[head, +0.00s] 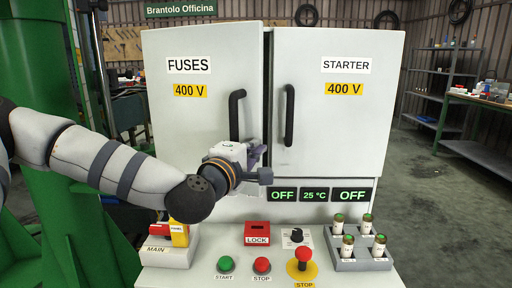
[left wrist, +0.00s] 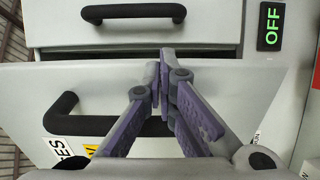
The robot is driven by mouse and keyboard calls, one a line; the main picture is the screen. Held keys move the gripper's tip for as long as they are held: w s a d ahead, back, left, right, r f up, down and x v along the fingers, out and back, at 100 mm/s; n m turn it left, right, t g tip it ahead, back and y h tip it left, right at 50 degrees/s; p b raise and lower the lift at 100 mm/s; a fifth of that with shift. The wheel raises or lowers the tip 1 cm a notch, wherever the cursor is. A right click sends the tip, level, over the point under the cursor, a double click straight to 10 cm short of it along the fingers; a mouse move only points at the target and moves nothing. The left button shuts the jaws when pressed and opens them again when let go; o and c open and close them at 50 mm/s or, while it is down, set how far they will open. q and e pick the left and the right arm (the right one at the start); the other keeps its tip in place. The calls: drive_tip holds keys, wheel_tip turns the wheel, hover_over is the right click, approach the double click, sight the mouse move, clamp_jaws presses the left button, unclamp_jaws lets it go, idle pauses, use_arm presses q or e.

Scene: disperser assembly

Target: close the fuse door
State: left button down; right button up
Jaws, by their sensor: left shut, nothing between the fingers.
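The fuse door (head: 195,110) is the white left door of the cabinet, labelled FUSES and 400 V. It stands slightly ajar, with a dark gap along its right edge. Its black handle (head: 236,115) also shows in the left wrist view (left wrist: 62,112). My left gripper (head: 258,155) is in front of the door's lower right part, beside the handle's lower end. In the left wrist view its purple fingers (left wrist: 165,62) are shut and empty, with the tips by the door's free edge. I cannot tell whether they touch it. My right gripper is out of view.
The starter door (head: 340,110) is to the right and looks shut. Below are displays, a red LOCK box (head: 257,233), buttons, a red stop knob (head: 303,258) and a grey fuse rack (head: 360,258). A green column (head: 40,140) stands at the left.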

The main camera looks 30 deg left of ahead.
use_arm(q)
drive_tip(key=shift+w, duration=0.2)
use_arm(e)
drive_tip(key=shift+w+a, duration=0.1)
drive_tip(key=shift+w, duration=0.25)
use_arm(q)
drive_tip(key=shift+s+r, duration=0.1)
drive_tip(key=shift+s, duration=0.05)
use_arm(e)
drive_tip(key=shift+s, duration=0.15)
use_arm(q)
drive_tip(key=w+a+n+g+y+b, duration=0.1)
drive_tip(key=w+n+y+b, duration=0.1)
drive_tip(key=w, duration=0.6)
drive_tip(key=shift+w+a+n+y, duration=0.35)
drive_tip(key=shift+n+y, duration=0.15)
drive_tip(key=shift+y, duration=0.7)
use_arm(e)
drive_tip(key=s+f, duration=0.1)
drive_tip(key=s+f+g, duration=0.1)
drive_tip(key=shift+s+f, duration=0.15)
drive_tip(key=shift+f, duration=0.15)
use_arm(q)
drive_tip(key=shift+s, duration=0.1)
